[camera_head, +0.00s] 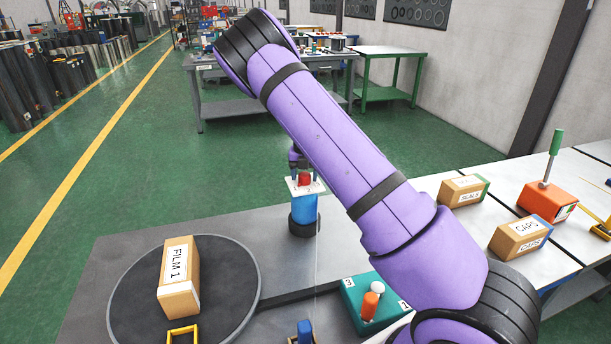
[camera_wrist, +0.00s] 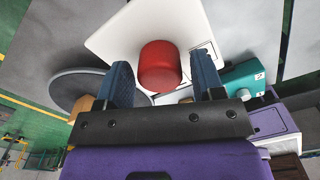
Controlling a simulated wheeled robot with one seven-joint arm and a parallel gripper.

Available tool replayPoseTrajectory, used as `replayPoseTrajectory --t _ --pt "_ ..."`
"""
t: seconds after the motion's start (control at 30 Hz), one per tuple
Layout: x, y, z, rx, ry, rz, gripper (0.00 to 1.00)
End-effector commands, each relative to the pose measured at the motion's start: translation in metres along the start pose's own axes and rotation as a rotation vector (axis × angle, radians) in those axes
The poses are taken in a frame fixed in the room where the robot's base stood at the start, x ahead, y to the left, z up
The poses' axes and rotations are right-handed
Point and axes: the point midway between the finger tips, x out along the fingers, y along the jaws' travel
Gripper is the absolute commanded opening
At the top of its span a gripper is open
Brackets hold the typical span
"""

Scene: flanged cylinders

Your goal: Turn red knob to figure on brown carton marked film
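The red knob (camera_head: 304,179) sits on a white plate (camera_head: 292,188) on top of a blue cylinder (camera_head: 304,212) with a dark base. My gripper (camera_head: 300,168) points down just above the knob. In the wrist view the red knob (camera_wrist: 159,66) shows between and just beyond the tips of my open gripper (camera_wrist: 163,75). I cannot tell if the fingers touch it. The white plate (camera_wrist: 115,40) carries a small marking I cannot read. The brown carton (camera_head: 178,298) marked "FILM 1" lies on a dark round turntable (camera_head: 232,290) at left.
A teal box (camera_head: 358,315) with an orange and a white knob stands right of the turntable, partly behind my arm. Cartons marked SEALS (camera_head: 462,191) and CAPS (camera_head: 520,238) and an orange lever box (camera_head: 545,203) are at right. A yellow frame (camera_head: 183,334) lies at the front.

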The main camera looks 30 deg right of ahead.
Motion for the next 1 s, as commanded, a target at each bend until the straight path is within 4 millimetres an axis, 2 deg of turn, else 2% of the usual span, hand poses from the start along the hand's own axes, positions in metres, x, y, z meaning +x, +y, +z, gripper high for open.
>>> replayPoseTrajectory --t 0.03,0.1,0.47,1.0 --pt "0.000 0.000 0.000 0.000 0.000 0.000 0.73" --pt "0.000 0.000 0.000 0.000 0.000 0.000 0.88" --pt "-0.002 0.000 0.000 -0.001 -0.001 0.001 0.88" --pt "-0.037 0.001 0.000 -0.002 -0.002 0.002 0.88"
